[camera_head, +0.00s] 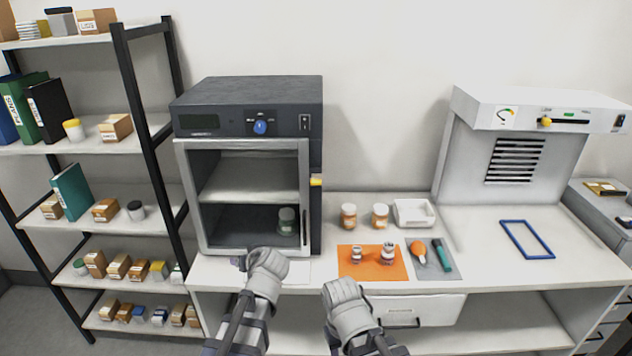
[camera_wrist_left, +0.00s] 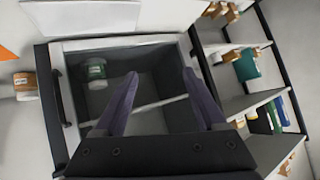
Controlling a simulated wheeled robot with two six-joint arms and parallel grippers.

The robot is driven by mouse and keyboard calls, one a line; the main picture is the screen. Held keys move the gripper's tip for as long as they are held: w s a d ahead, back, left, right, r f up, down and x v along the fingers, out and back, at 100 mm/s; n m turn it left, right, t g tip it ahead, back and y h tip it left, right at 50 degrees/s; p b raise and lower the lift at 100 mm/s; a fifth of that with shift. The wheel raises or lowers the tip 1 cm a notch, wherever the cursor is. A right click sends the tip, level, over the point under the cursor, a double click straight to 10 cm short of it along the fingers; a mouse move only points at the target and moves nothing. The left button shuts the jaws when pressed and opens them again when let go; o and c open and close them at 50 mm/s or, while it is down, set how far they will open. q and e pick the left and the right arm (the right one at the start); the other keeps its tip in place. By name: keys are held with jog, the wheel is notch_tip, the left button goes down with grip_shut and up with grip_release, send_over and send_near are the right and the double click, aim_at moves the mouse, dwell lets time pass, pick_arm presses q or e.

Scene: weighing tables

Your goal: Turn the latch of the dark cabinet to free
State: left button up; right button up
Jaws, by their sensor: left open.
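The dark cabinet (camera_head: 246,90) stands at the left of the bench, with a light-framed glass door (camera_head: 246,145) that looks closed. A small yellow piece, apparently the latch (camera_head: 316,180), sticks out at the door's right edge. A blue knob (camera_head: 260,127) is on the panel above. A jar (camera_head: 287,220) stands inside. My left gripper (camera_head: 246,262) is low in front of the door, apart from the latch; in the left wrist view (camera_wrist_left: 160,90) its fingers are spread and empty, facing the cabinet. My right gripper (camera_head: 343,289) is before the bench's front edge; its fingers are hidden.
An orange mat (camera_head: 351,270) with small weights and a grey mat (camera_head: 424,269) with tools lie right of the cabinet. Two brown jars (camera_head: 348,216) and a white tray (camera_head: 414,212) stand behind. A black-posted shelf (camera_head: 143,100) is close on the left.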

pick_arm(q)
jog(key=w+d+r+t, duration=0.5)
jog(key=w+d+r, duration=0.1)
jog(key=w+r, duration=0.1)
jog(key=m+t+h, duration=0.4)
jog(key=h, duration=0.2)
send_near(316, 183)
jog(key=w, duration=0.2)
jog(key=shift+w+f, duration=0.1)
jog(key=shift+w, duration=3.7)
jog(key=shift+s, duration=0.1)
jog(key=shift+c, duration=0.3)
grip_shut()
